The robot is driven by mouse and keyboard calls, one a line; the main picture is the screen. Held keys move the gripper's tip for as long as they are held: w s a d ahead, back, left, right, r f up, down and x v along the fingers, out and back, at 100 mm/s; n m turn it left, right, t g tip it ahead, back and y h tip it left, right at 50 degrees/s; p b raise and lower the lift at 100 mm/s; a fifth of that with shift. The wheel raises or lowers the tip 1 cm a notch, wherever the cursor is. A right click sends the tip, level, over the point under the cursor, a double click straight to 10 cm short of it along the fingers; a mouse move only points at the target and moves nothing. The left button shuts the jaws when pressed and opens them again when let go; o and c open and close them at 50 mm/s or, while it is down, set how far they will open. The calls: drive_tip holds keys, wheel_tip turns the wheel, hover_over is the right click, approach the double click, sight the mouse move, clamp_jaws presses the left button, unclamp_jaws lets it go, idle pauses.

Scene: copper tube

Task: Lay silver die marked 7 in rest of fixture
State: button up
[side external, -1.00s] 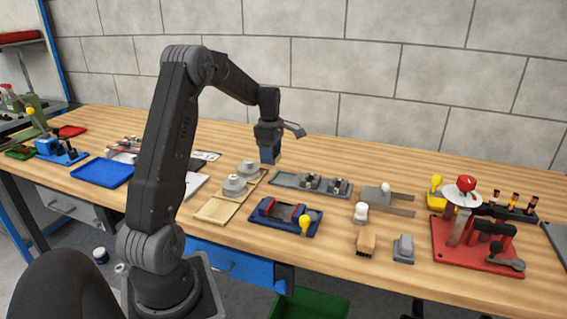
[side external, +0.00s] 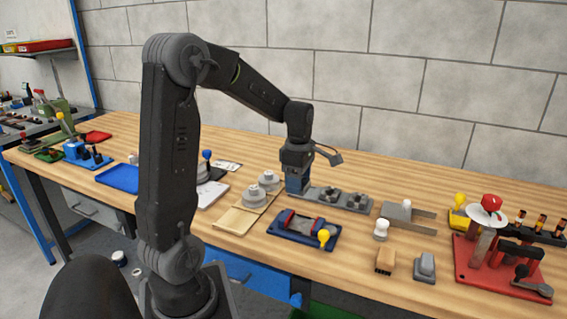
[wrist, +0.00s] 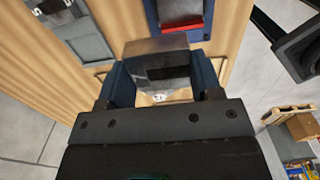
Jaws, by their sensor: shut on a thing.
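My gripper (side external: 296,188) is over the left end of the grey die plate (side external: 356,201). In the wrist view its blue fingers (wrist: 158,78) are shut on a silver-grey metal block, the die (wrist: 156,58), which has a dark band across its face. I cannot read a 7 on it. In the side external view the die is hidden by the fingers. The blue fixture (side external: 276,238) with red-edged jaws stands in front of the gripper, to its lower right. Part of the fixture (wrist: 180,22) shows at the top of the wrist view.
Bare bench lies between the fixture and the plate.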

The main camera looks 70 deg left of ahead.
drive_tip(key=d, duration=0.3)
drive_tip(key=shift+s+d+f, duration=0.2)
drive_tip(key=shift+s+d, duration=0.05)
drive_tip(key=shift+d, duration=0.1)
drive_tip(key=shift+f, duration=0.1)
hover_over(301, 224)
drive_tip(key=shift+f, duration=2.8)
drive_tip(key=shift+f, duration=1.15)
drive_tip(key=o, duration=1.4)
wheel_tip(301, 224, up, 14)
drive_tip(key=shift+f, duration=0.1)
drive_tip(key=shift+d, duration=0.15)
